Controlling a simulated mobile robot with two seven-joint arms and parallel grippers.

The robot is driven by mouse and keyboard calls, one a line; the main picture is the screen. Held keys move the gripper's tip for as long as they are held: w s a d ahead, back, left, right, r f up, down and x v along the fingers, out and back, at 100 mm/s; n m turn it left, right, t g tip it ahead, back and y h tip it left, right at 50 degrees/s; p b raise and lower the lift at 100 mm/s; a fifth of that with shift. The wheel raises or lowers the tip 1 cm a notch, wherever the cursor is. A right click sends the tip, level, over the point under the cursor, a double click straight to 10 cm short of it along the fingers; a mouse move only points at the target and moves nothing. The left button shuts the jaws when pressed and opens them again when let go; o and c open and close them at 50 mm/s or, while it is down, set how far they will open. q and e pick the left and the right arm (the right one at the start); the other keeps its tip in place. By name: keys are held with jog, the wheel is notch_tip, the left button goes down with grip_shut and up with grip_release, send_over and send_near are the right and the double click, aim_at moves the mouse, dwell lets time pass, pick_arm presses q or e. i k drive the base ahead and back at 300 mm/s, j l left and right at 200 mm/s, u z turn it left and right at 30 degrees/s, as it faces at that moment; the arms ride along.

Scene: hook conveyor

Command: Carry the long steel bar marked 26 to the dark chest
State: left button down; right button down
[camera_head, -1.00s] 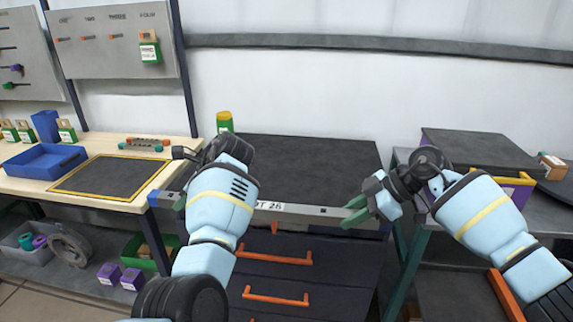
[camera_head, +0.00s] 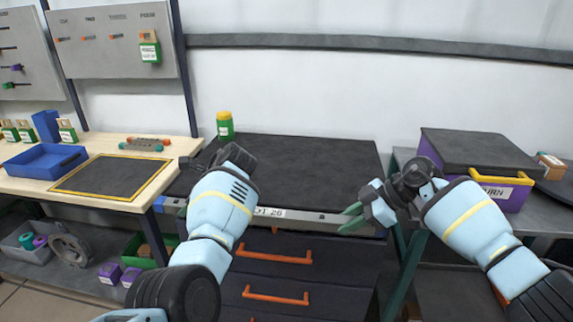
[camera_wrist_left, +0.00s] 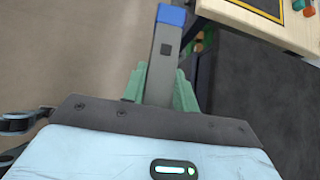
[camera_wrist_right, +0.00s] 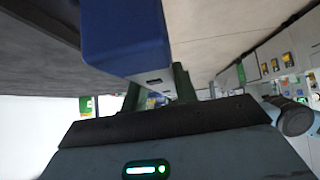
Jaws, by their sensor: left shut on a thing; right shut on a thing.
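The long steel bar (camera_head: 310,216) is grey with a "26" label and spans level across the front of the dark chest (camera_head: 300,160), near its top edge. The chest has a dark flat top and orange drawer handles. My left gripper (camera_wrist_left: 158,90) is shut on the bar; a blue end cap (camera_wrist_left: 171,15) sticks out beyond its fingers. In the head view my left arm hides most of that grip. My right gripper (camera_head: 352,217) is shut on the bar near its right end. The right wrist view shows a blue end (camera_wrist_right: 125,35) close up.
The chest top is clear except for a green jar with a yellow lid (camera_head: 225,126) at its back left. A wooden bench (camera_head: 125,142) with a blue tray (camera_head: 45,161) stands left. A purple box with a dark lid (camera_head: 510,196) stands on the right bench.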

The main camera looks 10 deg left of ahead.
aim_at(284, 172)
jog(key=i, duration=1)
